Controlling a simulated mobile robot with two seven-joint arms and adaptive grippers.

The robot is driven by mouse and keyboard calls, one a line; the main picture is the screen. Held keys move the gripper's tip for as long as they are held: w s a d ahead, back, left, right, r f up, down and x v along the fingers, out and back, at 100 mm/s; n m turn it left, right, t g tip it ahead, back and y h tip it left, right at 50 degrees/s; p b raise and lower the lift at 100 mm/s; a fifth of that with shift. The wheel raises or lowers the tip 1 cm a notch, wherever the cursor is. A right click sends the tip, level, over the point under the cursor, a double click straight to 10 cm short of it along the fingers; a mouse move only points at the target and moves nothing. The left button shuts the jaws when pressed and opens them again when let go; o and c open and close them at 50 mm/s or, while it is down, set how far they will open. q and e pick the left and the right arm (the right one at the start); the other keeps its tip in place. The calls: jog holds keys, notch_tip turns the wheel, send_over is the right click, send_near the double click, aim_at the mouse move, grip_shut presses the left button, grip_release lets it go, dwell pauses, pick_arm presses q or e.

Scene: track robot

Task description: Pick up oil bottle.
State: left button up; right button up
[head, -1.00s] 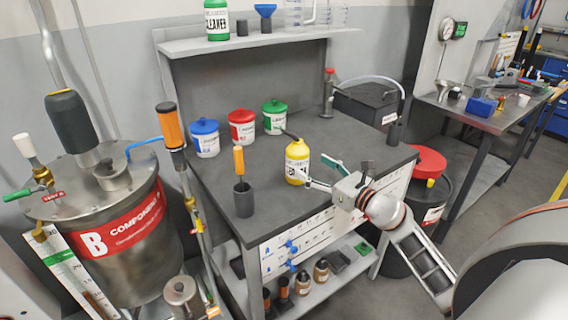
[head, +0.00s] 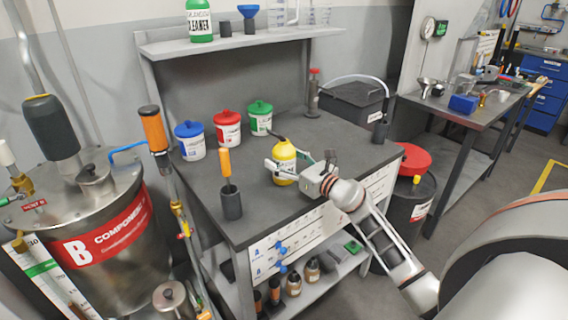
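The oil bottle (head: 285,155) is yellow with a dark slanted spout and stands upright on the dark workbench (head: 250,210). My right gripper (head: 287,162) reaches in from the right at the height of its body. One finger crosses the front of the bottle and the other is at its right, partly behind it. The fingers look spread around the bottle; whether they touch it is hard to see. My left gripper is not in view.
A dark holder with an orange-handled tool (head: 232,202) stands left of the bottle. White tubs with blue (head: 190,142), red (head: 227,130) and green (head: 260,119) lids stand behind. A shelf (head: 235,41) runs above the bench's back. The bench front has free room.

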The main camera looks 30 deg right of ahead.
jog(key=shift+r, duration=0.1)
jog(key=c, duration=1.3)
jog(key=shift+r, duration=0.1)
